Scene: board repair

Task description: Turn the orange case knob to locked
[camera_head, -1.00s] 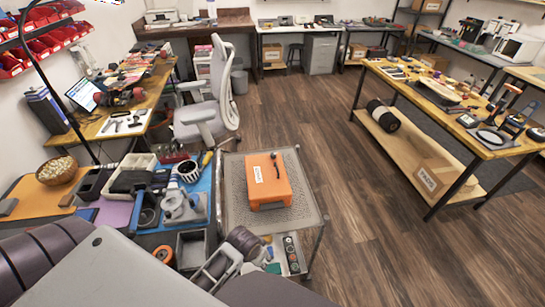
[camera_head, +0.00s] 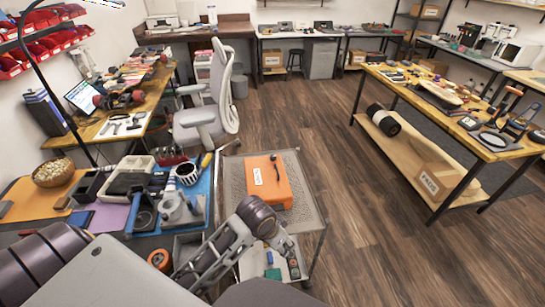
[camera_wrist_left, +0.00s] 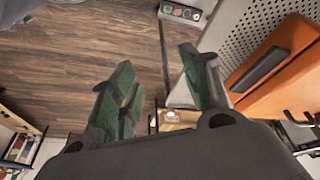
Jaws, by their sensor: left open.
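The orange case (camera_head: 268,184) lies on the perforated top of a metal cart (camera_head: 233,185), with a white label on its face. Its dark knob (camera_head: 274,158) is a small spot near the far edge; its setting is too small to read. In the left wrist view the case (camera_wrist_left: 290,88) is at the right edge, with a dark bar (camera_wrist_left: 260,69) on it. My left gripper (camera_head: 288,250) is near the cart's front right, nearer than the case and apart from it. In the wrist view its green fingers (camera_wrist_left: 160,88) are spread and empty. My right gripper is not seen.
A crowded workbench with a blue mat (camera_head: 201,189) stands left of the cart. An office chair (camera_head: 212,100) is behind it. A wooden table (camera_head: 440,105) with tools is at the right. The floor (camera_head: 320,125) between is clear.

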